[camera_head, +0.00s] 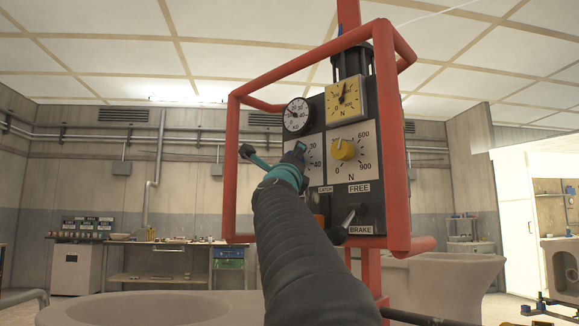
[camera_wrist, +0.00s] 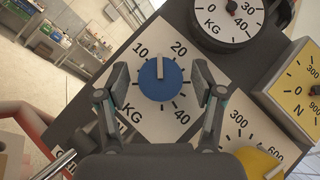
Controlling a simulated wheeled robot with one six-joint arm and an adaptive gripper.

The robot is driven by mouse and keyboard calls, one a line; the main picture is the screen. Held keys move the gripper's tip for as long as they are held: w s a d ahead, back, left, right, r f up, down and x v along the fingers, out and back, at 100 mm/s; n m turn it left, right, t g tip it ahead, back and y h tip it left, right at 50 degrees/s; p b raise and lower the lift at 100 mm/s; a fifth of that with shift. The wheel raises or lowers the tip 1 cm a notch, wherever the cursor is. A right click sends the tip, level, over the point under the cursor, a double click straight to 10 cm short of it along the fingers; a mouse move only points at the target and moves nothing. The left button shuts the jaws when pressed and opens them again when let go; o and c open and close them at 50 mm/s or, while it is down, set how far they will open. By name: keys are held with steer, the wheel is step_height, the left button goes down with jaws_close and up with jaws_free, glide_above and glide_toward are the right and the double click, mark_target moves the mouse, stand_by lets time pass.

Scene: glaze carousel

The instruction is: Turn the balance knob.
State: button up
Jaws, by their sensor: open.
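A blue knob (camera_wrist: 164,79) with a white pointer line sits on a white KG dial plate (camera_wrist: 146,118). Its line points between 10 and 20. No label reading "balance" shows. My gripper (camera_wrist: 160,84) is open, with one finger on each side of the blue knob. I cannot tell whether the fingers touch it. In the head view my gripper (camera_head: 288,160) covers the knob and part of its plate, leaving 30 and 40 visible. A yellow knob (camera_head: 344,149) on an N scale sits to the right and also shows in the wrist view (camera_wrist: 258,163).
A round KG gauge (camera_head: 297,116) and a yellow N gauge (camera_head: 344,101) sit above the knobs. A lever (camera_head: 349,217) with FREE and BRAKE labels is below. A red tube frame (camera_head: 232,170) surrounds the panel. A large pale basin (camera_head: 150,308) stands below.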

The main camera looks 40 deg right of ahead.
steer(key=v, duration=1.1)
steer(key=shift+s+a+f, duration=0.2)
steer(key=shift+s+a, duration=0.05)
steer(key=shift+a, duration=0.05)
